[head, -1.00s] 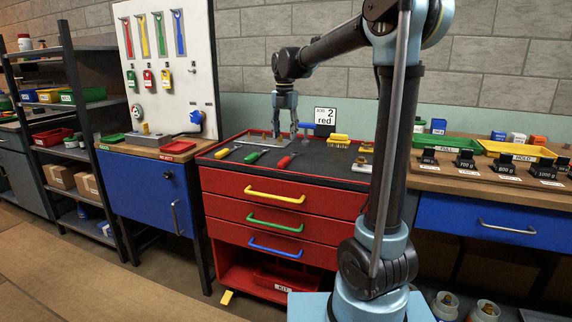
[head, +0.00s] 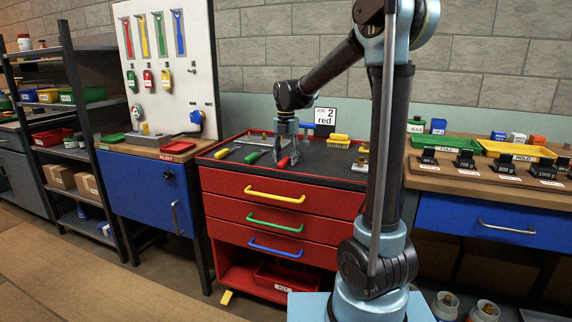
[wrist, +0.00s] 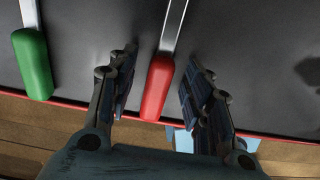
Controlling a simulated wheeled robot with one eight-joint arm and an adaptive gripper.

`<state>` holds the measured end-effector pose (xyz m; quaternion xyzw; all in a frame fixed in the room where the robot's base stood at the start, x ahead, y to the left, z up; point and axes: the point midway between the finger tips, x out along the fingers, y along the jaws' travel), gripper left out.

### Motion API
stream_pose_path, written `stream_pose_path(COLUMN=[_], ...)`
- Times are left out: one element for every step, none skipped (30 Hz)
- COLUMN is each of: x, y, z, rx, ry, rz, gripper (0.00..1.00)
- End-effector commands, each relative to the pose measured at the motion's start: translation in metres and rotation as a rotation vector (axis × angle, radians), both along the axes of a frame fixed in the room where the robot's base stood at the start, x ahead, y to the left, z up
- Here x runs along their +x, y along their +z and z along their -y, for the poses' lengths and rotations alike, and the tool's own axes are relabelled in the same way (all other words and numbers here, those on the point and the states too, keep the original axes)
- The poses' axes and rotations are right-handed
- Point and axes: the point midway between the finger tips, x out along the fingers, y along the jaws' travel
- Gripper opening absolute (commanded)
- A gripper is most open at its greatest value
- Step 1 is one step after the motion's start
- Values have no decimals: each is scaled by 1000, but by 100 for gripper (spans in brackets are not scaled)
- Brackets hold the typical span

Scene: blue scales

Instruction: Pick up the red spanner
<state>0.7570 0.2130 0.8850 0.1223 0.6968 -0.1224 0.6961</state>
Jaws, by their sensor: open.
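The red spanner (head: 283,162) lies on the dark top of the red tool cart, its red handle toward the cart's front edge. The wrist view shows its red handle (wrist: 157,88) and part of a metal shank; its far end is out of frame. My gripper (head: 287,150) is open and low over the cart top. In the wrist view its fingers (wrist: 155,85) stand on either side of the red handle, with a gap on both sides. The handle is not gripped.
A green-handled tool (wrist: 33,65) lies left of the red one, with a yellow-handled one (head: 222,153) further left. A yellow brush-like block (head: 338,138) and a "JOB 2 red" sign (head: 325,116) stand to the right and behind. The cart's raised red rim (wrist: 60,101) runs along the front.

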Motion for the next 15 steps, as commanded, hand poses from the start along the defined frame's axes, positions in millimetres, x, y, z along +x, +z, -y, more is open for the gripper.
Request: stream_pose_path(x=[0, 0, 0, 0, 0, 0, 0, 0, 0, 0, 0, 0, 0, 0, 0], y=[0, 0, 0, 0, 0, 0, 0, 0, 0, 0, 0, 0, 0, 0, 0], z=[0, 0, 0, 0, 0, 0, 0, 0, 0, 0, 0, 0, 0, 0, 0], rx=[0, 0, 0, 0, 0, 0, 0, 0, 0, 0, 0, 0, 0, 0, 0], ry=[0, 0, 0, 0, 0, 0, 0, 0, 0, 0, 0, 0, 0, 0, 0], rz=[0, 0, 0, 0, 0, 0, 0, 0, 0, 0, 0, 0, 0, 0, 0], gripper=[46, 46, 46, 46, 44, 34, 28, 21, 12, 5, 0, 0, 0, 0, 0])
